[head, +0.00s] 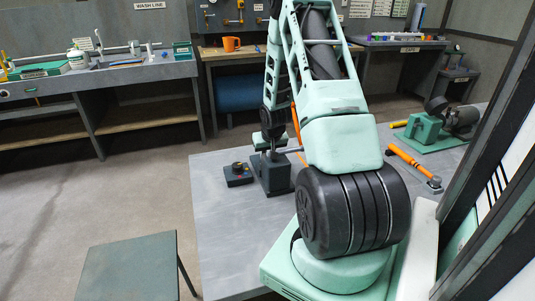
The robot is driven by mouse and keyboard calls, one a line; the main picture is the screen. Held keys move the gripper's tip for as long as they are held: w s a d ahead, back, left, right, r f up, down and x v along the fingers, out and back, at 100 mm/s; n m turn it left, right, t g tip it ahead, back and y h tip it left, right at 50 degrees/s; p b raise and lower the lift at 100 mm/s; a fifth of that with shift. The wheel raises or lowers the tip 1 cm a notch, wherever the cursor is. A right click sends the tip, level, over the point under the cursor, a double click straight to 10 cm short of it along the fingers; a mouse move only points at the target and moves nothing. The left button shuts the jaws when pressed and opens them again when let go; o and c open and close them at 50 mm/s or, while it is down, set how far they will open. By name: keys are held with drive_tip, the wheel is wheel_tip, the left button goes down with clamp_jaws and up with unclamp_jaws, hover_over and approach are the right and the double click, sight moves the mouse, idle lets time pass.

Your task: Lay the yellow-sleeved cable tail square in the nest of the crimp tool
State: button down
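My arm rises from its mount at the right of the head view, and its far end comes down to my gripper (268,146). My gripper is over a dark block-shaped fixture (274,178) on the grey table; this may be the crimp tool, but I cannot be sure. The fingertips are too small and overlapped to show whether they are open or shut. An orange cable (298,138) hangs beside the gripper, partly behind my arm. I cannot make out a yellow sleeve or the nest, nor whether anything is held.
A small dark box with a red button (238,174) sits left of the fixture. An orange-handled tool (408,160) and a green machine (425,130) lie at the right. A green stool (130,268) stands in front. The table's front left (228,225) is clear.

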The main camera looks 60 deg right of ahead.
drive_tip(key=shift+s+a+f, duration=0.15)
drive_tip(key=shift+s+f, duration=0.05)
drive_tip(key=shift+f, duration=0.4)
drive_tip(key=shift+s+a+f, duration=0.15)
drive_tip(key=shift+s+f, duration=0.05)
drive_tip(key=shift+f, duration=0.4)
drive_tip(key=c, duration=1.2)
unclamp_jaws()
drive_tip(key=shift+s+r, duration=0.1)
drive_tip(key=shift+r, duration=0.45)
drive_tip(key=v, duration=0.6)
drive_tip(key=p+v, duration=0.1)
drive_tip(key=v, duration=0.5)
drive_tip(key=w+p+v, duration=0.1)
drive_tip(key=v, duration=0.5)
drive_tip(key=shift+d+r, duration=0.3)
drive_tip(key=shift+r, duration=0.1)
